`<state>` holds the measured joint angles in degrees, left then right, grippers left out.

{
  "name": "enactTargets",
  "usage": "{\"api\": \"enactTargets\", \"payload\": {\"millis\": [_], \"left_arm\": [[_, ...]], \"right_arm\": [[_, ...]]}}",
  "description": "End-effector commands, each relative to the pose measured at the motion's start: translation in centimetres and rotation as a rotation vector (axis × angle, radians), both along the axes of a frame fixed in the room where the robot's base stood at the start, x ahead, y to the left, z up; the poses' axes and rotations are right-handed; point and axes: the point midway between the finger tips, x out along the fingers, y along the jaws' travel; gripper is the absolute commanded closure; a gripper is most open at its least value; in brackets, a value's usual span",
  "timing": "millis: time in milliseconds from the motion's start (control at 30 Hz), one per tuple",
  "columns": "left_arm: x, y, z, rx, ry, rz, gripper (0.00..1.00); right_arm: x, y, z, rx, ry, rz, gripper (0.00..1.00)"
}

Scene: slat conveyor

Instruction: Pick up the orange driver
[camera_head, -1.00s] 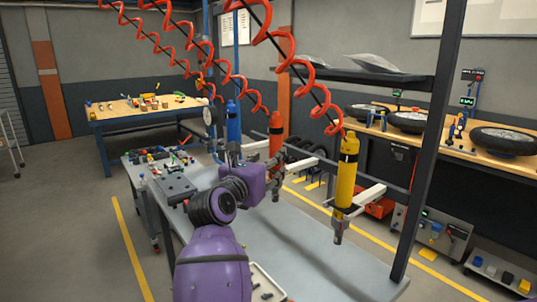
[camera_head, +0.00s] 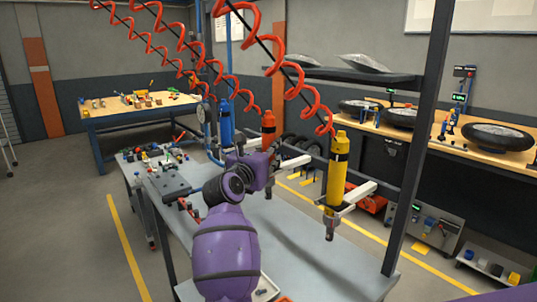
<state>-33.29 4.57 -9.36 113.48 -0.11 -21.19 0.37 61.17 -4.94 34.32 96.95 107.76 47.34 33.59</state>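The orange driver (camera_head: 268,126) hangs upright under a red coiled hose, between the blue driver (camera_head: 226,122) and the yellow driver (camera_head: 337,172). Its lower body is partly hidden behind my purple wrist. My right gripper is not in view.
The grey bench (camera_head: 315,262) is mostly bare below the drivers. A dark upright post (camera_head: 420,140) stands at the right. White brackets reach out beside the drivers, and red coiled hoses (camera_head: 300,80) hang above.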

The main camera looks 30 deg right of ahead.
Motion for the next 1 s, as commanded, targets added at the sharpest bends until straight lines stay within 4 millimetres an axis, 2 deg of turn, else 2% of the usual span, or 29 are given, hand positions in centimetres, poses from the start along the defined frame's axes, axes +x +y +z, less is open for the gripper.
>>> {"api": "enactTargets", "payload": {"millis": [33, 133, 167, 633, 767, 1000], "left_arm": [[0.0, 0.0, 0.0, 0.0, -0.001, 0.0, 0.5], [0.0, 0.0, 0.0, 0.0, -0.002, 0.0, 0.5], [0.0, 0.0, 0.0, 0.0, -0.002, 0.0, 0.5], [0.2, 0.0, 0.2, 0.001, -0.005, 0.001, 0.5], [0.3, 0.0, 0.4, 0.001, -0.008, 0.001, 0.5], [0.6, 0.0, 0.8, -0.001, -0.012, 0.001, 0.5]], "right_arm": [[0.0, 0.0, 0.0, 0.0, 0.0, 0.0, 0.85], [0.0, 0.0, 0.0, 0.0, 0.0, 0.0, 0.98], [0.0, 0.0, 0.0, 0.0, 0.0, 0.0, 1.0], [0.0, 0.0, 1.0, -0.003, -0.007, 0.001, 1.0], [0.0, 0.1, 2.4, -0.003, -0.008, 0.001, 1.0], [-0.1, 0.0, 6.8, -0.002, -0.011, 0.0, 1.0]]}}
